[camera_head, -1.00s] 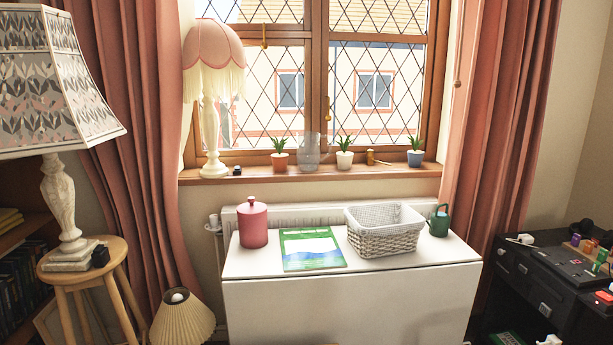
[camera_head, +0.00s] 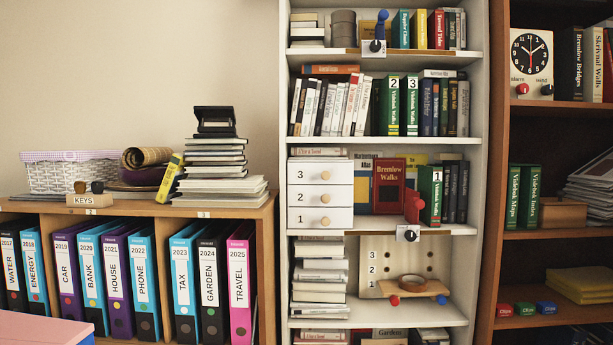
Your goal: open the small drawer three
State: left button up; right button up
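A small white drawer unit (camera_head: 320,208) stands on a middle shelf of the white bookcase, at its left side. Its three drawers are stacked, marked 3 at the top, 2 in the middle and 1 at the bottom. Drawer three (camera_head: 310,173) is the top one and looks closed, with a round wooden knob (camera_head: 325,175). The drawers marked 2 (camera_head: 308,196) and 1 (camera_head: 308,219) also look closed. Neither of my grippers is in view.
The white bookcase (camera_head: 284,120) holds books and a wooden board marked 1 to 3 (camera_head: 388,262). A low wooden shelf (camera_head: 262,210) with ring binders and a wicker basket (camera_head: 72,174) stands to the left. A dark brown bookcase (camera_head: 493,190) stands right. A pinkish surface (camera_head: 40,332) shows bottom left.

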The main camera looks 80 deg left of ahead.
aim_at(298, 174)
jog(key=u, duration=2.5)
jog(key=k, duration=0.5)
jog(key=z, duration=1)
jog(key=i, duration=0.95)
jog(key=u, duration=2.1)
